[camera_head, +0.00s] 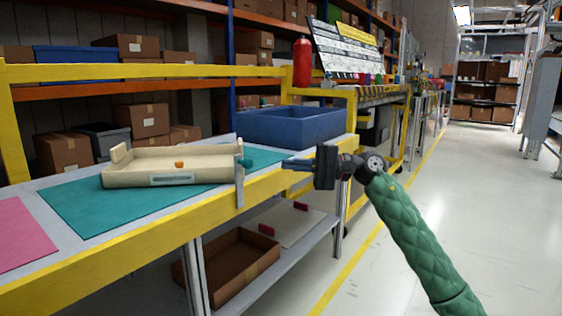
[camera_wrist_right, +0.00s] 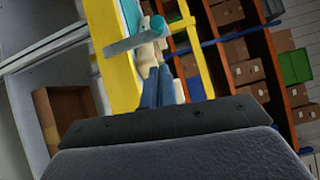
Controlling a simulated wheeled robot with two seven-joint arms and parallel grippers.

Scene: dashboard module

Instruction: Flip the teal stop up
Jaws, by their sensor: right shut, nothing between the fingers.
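The beige dashboard module (camera_head: 140,180) lies on the workbench, with a small orange part (camera_head: 179,165) inside it. At its right end is a small teal piece, which I take as the teal stop (camera_head: 246,163), beside a grey upright bar (camera_head: 239,185) that hangs past the bench edge. In the right wrist view the teal piece (camera_wrist_right: 158,22) sits at the end of the grey bar (camera_wrist_right: 130,43). My right gripper (camera_head: 287,164) is shut and empty, right of the stop and apart from it. Its blue fingers (camera_wrist_right: 158,85) point toward the module. My left gripper is out of view.
A teal mat (camera_head: 85,208) and a pink mat (camera_head: 22,235) lie on the bench. A blue bin (camera_head: 290,128) stands behind, with a red cylinder (camera_head: 301,62) above it. A brown box (camera_head: 230,270) is on the lower shelf. The aisle at right is clear.

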